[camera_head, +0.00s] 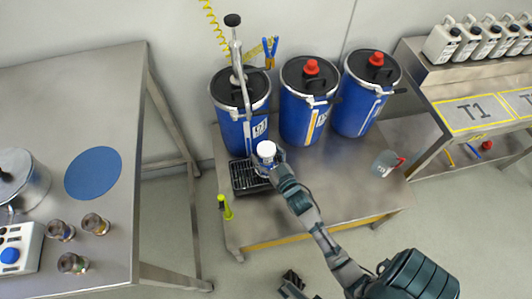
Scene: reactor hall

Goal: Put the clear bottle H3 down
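No H3 label can be read. From above I cannot tell whether the bottle's base touches the grate. A dark part at the bottom edge looks like my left gripper (292,282); it is away from the bench and its fingers are unclear.
Three blue drums (302,115) stand behind the grate, the left one with a hand pump (240,75). A clear beaker (384,163) stands right on the bench. A green marker-like item (225,207) is at the bench's left edge. The bench's middle is clear.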

